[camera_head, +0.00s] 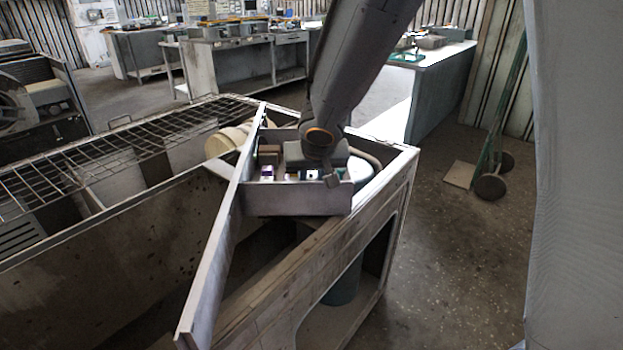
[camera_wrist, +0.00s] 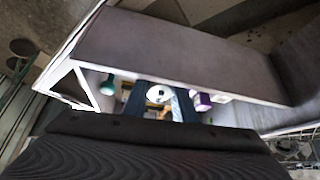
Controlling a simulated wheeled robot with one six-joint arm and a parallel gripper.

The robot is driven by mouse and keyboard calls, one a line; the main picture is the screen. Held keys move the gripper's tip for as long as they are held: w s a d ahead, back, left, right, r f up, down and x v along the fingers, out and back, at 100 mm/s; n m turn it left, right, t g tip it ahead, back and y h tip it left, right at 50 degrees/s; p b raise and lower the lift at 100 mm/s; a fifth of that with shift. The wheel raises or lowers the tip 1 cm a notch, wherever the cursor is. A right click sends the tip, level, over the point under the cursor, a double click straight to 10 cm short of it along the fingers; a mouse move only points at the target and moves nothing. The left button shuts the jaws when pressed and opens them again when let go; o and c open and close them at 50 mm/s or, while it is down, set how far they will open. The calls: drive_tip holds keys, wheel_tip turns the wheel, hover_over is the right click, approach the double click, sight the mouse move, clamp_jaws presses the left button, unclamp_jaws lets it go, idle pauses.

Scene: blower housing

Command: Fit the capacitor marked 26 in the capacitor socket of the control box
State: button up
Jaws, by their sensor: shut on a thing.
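The control box (camera_head: 297,199) is an open grey metal box set in the top of the housing, with small parts inside. My gripper (camera_head: 318,172) points down into or just above this box, and my arm hides much of it. In the wrist view, the two dark fingers of my gripper (camera_wrist: 165,104) are shut on a pale, round-ended part, the capacitor (camera_wrist: 159,94). Its marking cannot be read. The capacitor socket cannot be made out. Whether the capacitor touches anything below is hidden.
A purple part (camera_head: 266,173) and a brown block (camera_head: 270,154) sit in the box, left of my gripper. The housing's long rail (camera_head: 222,225) runs beside the box. A wire grille (camera_head: 110,150) lies at left. Open floor (camera_head: 460,260) is at right.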

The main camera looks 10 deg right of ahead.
drive_tip(key=shift+f, duration=0.2)
drive_tip(key=o, duration=0.9)
drive_tip(key=shift+o, duration=0.2)
drive_tip(key=p+v, duration=0.3)
drive_tip(key=v, duration=0.4)
drive_tip(key=shift+s+r, duration=0.2)
drive_tip(key=shift+r, duration=0.15)
